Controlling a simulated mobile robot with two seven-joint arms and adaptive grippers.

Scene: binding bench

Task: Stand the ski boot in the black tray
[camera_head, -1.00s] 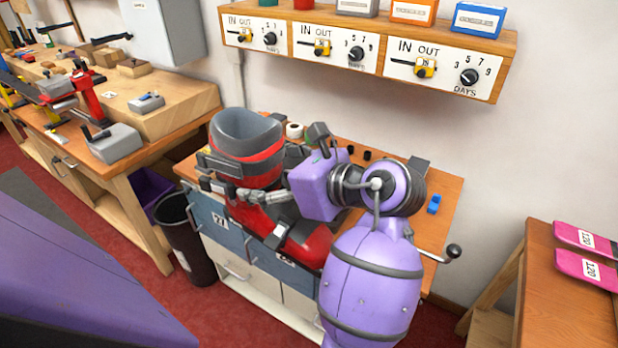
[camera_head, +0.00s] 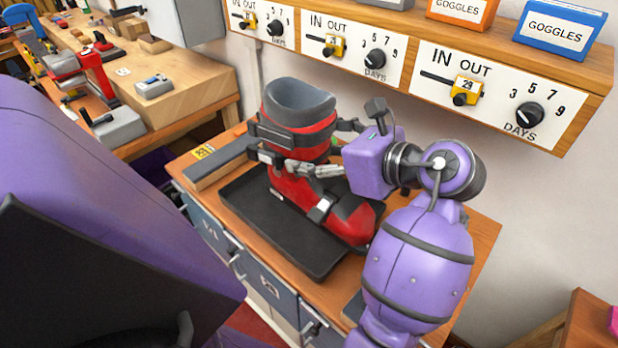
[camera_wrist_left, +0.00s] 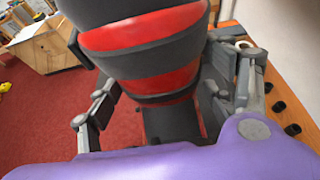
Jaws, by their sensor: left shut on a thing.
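The ski boot (camera_head: 302,190) is red with a dark grey cuff and buckles. It looks upright, above or on the black tray (camera_head: 275,235), with its toe at the tray's right side. I cannot tell whether the sole touches the tray. My left gripper (camera_head: 308,152) is shut on the boot around its ankle, with one finger in front and the other largely hidden behind. In the left wrist view the boot (camera_wrist_left: 150,45) fills the middle between the fingers (camera_wrist_left: 165,98). My right gripper is not in view.
The tray lies on a wooden bench (camera_head: 480,238) with blue-grey drawers. A long grey item with a yellow label (camera_head: 222,158) lies just left of the tray. A shelf with dial panels (camera_head: 490,95) and a blue goggles box (camera_head: 560,28) overhangs behind. Another workbench (camera_head: 195,90) stands at the left.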

